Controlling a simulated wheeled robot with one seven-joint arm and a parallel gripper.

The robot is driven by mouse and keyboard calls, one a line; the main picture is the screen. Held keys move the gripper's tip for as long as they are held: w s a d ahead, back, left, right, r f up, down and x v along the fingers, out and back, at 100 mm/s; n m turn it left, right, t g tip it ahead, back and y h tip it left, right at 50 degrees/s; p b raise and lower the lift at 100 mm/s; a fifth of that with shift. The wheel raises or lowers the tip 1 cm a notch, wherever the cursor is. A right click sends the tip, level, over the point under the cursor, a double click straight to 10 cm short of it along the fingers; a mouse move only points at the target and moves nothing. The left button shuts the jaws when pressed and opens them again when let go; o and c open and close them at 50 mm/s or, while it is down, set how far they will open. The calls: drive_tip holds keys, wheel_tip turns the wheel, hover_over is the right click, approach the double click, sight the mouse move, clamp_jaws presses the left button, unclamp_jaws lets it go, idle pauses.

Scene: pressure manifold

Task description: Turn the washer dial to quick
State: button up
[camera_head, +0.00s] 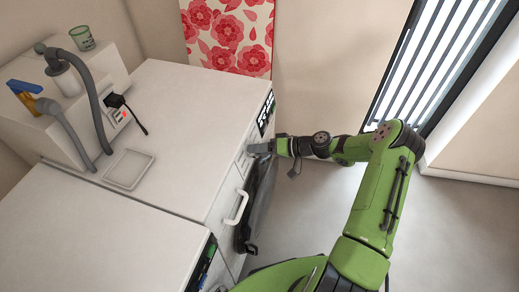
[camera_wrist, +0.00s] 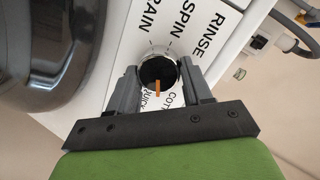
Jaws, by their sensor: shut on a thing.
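The black dial (camera_wrist: 155,69) is on the washer's white front panel (camera_wrist: 125,42) in the wrist view. Its orange pointer mark (camera_wrist: 157,86) faces the bottom of the picture, between the partly hidden QUICK label (camera_wrist: 149,99) and the COTTON label, which is cut off by a finger. SPIN, DRAIN and RINSE labels are on the far side. My gripper (camera_wrist: 158,72) is shut on the dial, one grey finger at each side. In the head view, my gripper (camera_head: 259,147) reaches the front of the white washer (camera_head: 185,90) from the right; the dial is hidden there.
The dark round door (camera_head: 257,205) is below the panel; it also fills the upper left of the wrist view (camera_wrist: 50,40). A white handle (camera_head: 237,207) sticks out near my gripper. A tray (camera_head: 130,168) lies on top. Floor to the right is clear.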

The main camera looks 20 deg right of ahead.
drive_tip(key=shift+d+f+m+y, duration=0.1)
drive_tip(key=shift+m+y, duration=0.2)
drive_tip(key=shift+m, duration=1.8)
drive_tip(key=o, duration=1)
drive_tip(key=shift+o, duration=0.2)
drive_tip(key=shift+d, duration=0.1)
drive_tip(key=p+v, duration=0.2)
drive_tip(key=v, duration=1.3)
drive_tip(key=shift+d, duration=0.3)
